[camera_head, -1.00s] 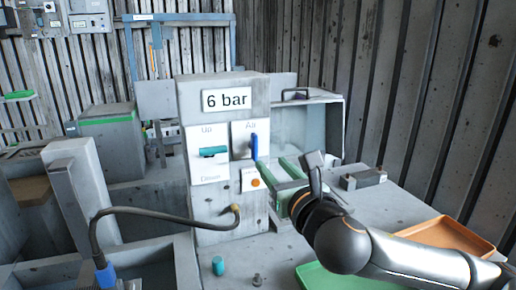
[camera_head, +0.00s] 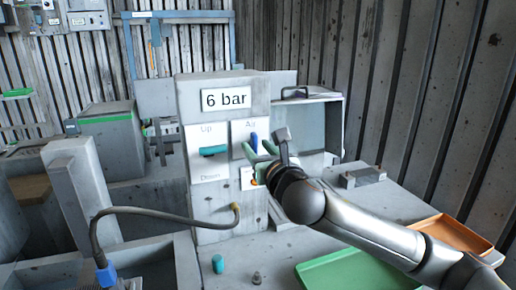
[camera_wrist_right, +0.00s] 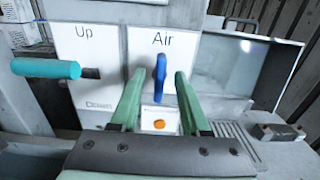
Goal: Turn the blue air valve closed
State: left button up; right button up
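The blue air valve handle (camera_head: 253,141) is on the white plate marked "Air" on the front of the grey control box (camera_head: 222,98). In the right wrist view the blue handle (camera_wrist_right: 160,78) points upright. My right gripper (camera_head: 258,149) is open just in front of the valve. In the right wrist view its two green fingers (camera_wrist_right: 153,88) stand either side of the handle, with gaps to both; I cannot tell whether the tips reach past it. My left gripper is not in view.
A teal lever (camera_head: 213,151) sits left of the valve, and an orange button (camera_wrist_right: 159,124) is below it. A black hose (camera_head: 165,214) curves in front of the box. A green tray (camera_head: 350,271) and an orange tray (camera_head: 455,233) lie at the right.

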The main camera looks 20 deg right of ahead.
grip_shut()
jog(key=shift+m, duration=0.3)
dwell(0.4)
jog(key=m+p, duration=0.2)
jog(key=m, duration=0.1)
jog(key=shift+d+p, duration=0.1)
jog(key=shift+p, duration=0.25)
jog(key=m+p, duration=0.1)
jog(key=m, duration=0.3)
jog(key=m+p, duration=0.2)
jog(key=m, duration=0.3)
jog(key=m+p, duration=0.1)
jog(key=m, duration=0.4)
jog(key=shift+d+f, duration=0.2)
jog(key=shift+f, duration=0.2)
jog(key=shift+m+p, duration=0.3)
